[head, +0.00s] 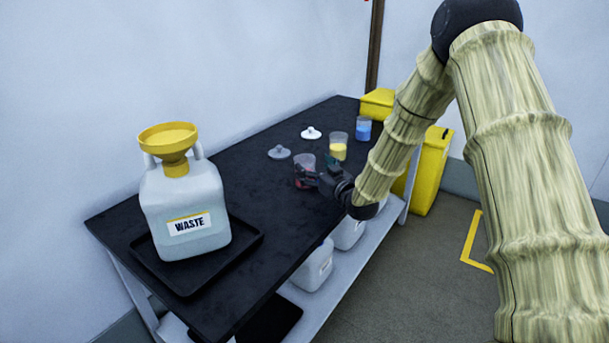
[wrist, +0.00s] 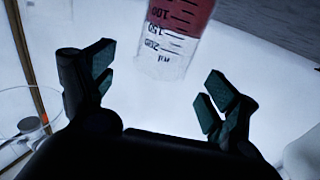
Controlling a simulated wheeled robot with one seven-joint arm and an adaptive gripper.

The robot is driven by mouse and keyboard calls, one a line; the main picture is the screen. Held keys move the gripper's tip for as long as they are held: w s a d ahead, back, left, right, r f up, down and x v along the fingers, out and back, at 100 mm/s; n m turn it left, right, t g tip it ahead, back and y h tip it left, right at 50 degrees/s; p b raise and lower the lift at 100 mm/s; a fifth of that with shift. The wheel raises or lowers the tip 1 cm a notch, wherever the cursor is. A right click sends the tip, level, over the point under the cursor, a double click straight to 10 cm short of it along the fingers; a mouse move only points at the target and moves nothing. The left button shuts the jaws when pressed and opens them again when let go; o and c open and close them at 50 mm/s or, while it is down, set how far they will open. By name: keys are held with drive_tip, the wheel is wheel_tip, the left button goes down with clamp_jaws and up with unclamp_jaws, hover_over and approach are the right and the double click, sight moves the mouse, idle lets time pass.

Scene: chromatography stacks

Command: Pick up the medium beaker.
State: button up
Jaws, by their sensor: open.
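Three beakers stand on the black-topped table. One with red contents (head: 307,160) is nearest my gripper, one with yellow contents (head: 338,149) is behind it, and one with blue contents (head: 363,127) is farthest. I cannot tell by size which is the medium one. My gripper (head: 312,178) is open at the red beaker and partly covers it in the head view. In the wrist view, the red beaker (wrist: 172,52), with printed volume marks, shows between and beyond the spread fingertips (wrist: 161,77). No finger clearly touches it.
A white waste jug (head: 182,208) with a yellow funnel (head: 168,137) stands on a black tray (head: 250,238) at the table's near end. A grey lid (head: 279,152) and a white lid (head: 311,133) lie left of the beakers. A yellow bin (head: 432,170) stands beyond the table.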

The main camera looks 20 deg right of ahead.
sight(305, 159)
drive_tip(key=shift+x, duration=2.6)
drive_tip(key=shift+a, duration=0.1)
drive_tip(key=c, duration=1.5)
drive_tip(key=shift+c, duration=0.5)
drive_tip(key=shift+r, duration=0.15)
